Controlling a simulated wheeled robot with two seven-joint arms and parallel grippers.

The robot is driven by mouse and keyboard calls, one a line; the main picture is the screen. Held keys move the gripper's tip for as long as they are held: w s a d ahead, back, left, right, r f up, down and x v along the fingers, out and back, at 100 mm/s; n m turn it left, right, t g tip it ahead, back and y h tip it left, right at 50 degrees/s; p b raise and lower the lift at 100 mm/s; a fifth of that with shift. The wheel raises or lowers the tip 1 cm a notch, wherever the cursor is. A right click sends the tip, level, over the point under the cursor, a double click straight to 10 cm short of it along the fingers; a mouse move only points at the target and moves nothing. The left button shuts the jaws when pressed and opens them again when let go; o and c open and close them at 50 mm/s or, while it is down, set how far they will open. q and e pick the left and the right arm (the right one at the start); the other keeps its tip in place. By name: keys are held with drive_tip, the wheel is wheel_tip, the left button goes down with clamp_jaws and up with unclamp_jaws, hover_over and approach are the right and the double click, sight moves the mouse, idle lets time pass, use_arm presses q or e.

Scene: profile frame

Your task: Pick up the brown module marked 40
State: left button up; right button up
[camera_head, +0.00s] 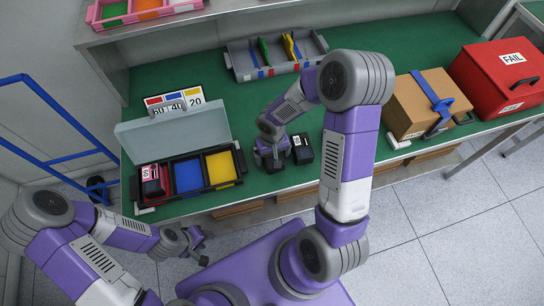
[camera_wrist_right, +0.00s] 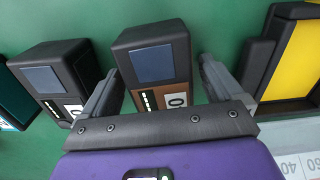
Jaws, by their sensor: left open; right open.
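The brown module (camera_wrist_right: 152,92) has a dark top, a blue-grey panel and a brown front. Its white label shows a 0; the rest is hidden by my gripper. My right gripper (camera_wrist_right: 160,85) is open with one finger on each side of it, and a gap shows at the right finger. In the head view my right gripper (camera_head: 272,157) is low over the green bench and mostly hides this module. My left gripper (camera_head: 196,243) is open and empty in front of the bench.
A dark module (camera_wrist_right: 53,80) stands close left of the brown one; it also shows in the head view (camera_head: 303,148). A lidded case (camera_head: 144,207) holds a red module (camera_head: 153,183) beside blue and yellow compartments. A cardboard box (camera_head: 428,88) and red FAIL box (camera_head: 500,75) stand right.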

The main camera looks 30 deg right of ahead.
drive_tip(key=c, duration=1.2)
drive_tip(key=shift+r, duration=0.15)
wheel_tip(320, 180, up, 10)
drive_tip(key=p, duration=0.2)
drive_tip(key=shift+p, duration=0.35)
